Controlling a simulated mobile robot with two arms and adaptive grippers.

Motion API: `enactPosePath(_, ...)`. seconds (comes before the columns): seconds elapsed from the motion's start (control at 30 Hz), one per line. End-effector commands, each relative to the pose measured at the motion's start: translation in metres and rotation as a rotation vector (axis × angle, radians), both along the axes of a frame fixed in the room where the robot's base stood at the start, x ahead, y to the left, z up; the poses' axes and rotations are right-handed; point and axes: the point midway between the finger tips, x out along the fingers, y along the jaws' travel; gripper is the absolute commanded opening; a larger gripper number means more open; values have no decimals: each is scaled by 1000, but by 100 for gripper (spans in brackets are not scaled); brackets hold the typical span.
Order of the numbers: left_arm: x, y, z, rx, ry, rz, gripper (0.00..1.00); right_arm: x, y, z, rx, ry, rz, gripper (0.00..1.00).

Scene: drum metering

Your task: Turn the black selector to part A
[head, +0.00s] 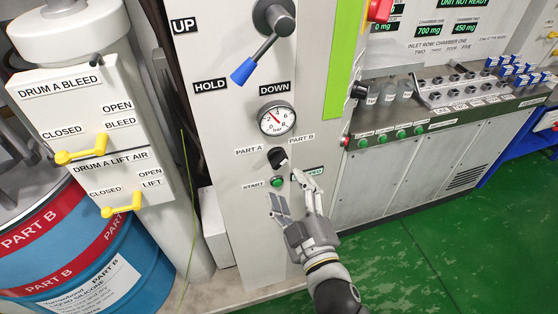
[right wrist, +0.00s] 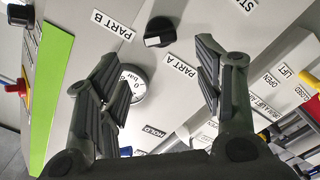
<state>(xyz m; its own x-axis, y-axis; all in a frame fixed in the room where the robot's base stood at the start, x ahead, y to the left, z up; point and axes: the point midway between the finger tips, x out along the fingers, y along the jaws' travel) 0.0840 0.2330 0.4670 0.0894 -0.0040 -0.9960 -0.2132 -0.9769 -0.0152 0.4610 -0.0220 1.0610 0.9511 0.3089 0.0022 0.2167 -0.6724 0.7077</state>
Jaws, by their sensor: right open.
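The black selector (head: 277,157) is a round knob with a white mark, on the grey panel below the gauge. The PART A label (head: 249,151) is to its left and the PART B label (head: 301,137) to its upper right. Which label it points at I cannot tell for sure. My right gripper (head: 287,187) is open and empty, just below the selector in the head view. In the right wrist view the selector (right wrist: 160,31) shows beyond and between the spread fingers of the gripper (right wrist: 156,62), apart from them. My left gripper is not in view.
A green START button (head: 277,182) sits just below the selector, close to the fingers. The pressure gauge (head: 277,119) and a blue-tipped lever (head: 244,70) are above. A blue drum (head: 90,255) stands at the left. Green floor (head: 400,260) is clear at the right.

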Motion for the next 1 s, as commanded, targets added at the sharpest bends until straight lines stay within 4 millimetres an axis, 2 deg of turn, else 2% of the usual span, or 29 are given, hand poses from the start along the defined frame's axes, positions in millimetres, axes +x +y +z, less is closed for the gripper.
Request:
enactPosePath(0.2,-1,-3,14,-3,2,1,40,39,13,3,0,-1,0,61)
enactPosePath(0.43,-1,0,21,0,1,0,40,67,22,2,1,0,0,61)
enactPosePath(0.63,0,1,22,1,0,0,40,77,25,0,2,1,1,61)
enactPosePath(0.9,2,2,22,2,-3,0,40,77,25,0,2,1,1,61)
enactPosePath(1.0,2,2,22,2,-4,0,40,77,25,0,2,1,1,48)
